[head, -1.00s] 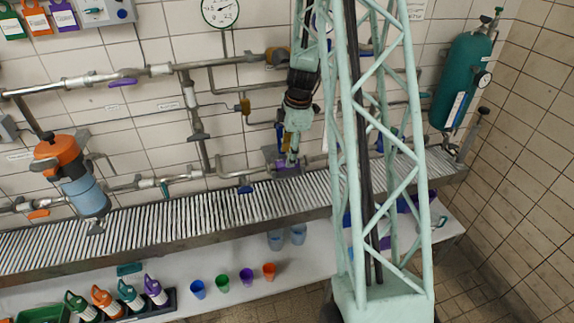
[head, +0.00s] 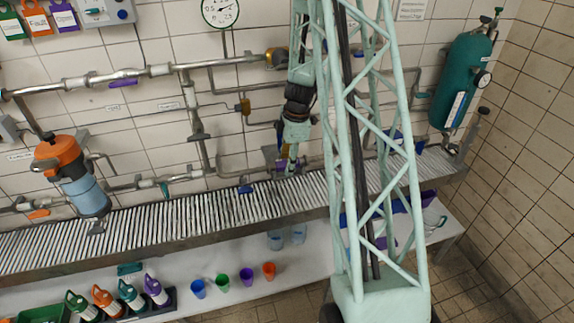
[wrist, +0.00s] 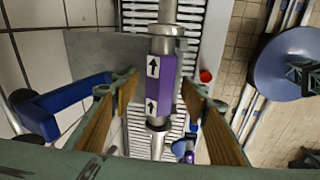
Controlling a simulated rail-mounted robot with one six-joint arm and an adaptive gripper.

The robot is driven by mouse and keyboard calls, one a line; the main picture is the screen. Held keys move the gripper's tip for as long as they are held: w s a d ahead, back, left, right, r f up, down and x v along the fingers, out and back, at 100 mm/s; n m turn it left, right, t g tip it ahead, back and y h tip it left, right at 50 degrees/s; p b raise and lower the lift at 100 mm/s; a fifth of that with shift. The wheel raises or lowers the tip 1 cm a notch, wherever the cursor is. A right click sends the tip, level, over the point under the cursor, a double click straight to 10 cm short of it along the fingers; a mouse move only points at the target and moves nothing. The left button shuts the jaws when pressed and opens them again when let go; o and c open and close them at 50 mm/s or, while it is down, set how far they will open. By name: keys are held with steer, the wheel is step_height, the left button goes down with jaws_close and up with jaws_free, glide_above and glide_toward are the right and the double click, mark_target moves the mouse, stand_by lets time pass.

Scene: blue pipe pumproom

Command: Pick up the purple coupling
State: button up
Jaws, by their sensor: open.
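The purple coupling (wrist: 163,86) is a purple sleeve with black arrows on white labels. It sits in line with a grey metal pipe running top to bottom in the wrist view. My gripper (wrist: 157,90) is open, with one wood-coloured finger pad on each side of the coupling. There are visible gaps on both sides, and the gripper is not shut on it. In the head view my gripper (head: 291,168) hangs at the pipe just above the slatted rack, and it mostly hides the coupling there.
A blue valve handle (wrist: 72,104) is close to the left finger in the wrist view. A grey plate (wrist: 95,52) lies behind the pipe. The slatted rack (head: 150,226) runs below, with several coloured cups (head: 247,275) on the shelf under it.

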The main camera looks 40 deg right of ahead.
steer(key=c, duration=1.2)
steer(key=shift+r, duration=0.15)
steer(key=shift+w+d+r, duration=0.1)
steer(key=shift+w+r, duration=0.05)
steer(key=shift+r, duration=0.5)
steer(key=shift+c, duration=0.7)
steer(key=shift+r, duration=1)
steer(key=s+a+b, duration=0.2)
steer(key=s+a, duration=0.2)
steer(key=s, duration=0.3)
steer(key=s+a+r+b, duration=0.1)
steer(key=s+a+b, duration=0.1)
steer(key=s+a, duration=0.2)
steer(key=s, duration=0.3)
steer(key=shift+a+r, duration=0.2)
steer(key=shift+a, duration=0.1)
steer(key=shift+w+d, duration=0.1)
steer(key=shift+w, duration=0.05)
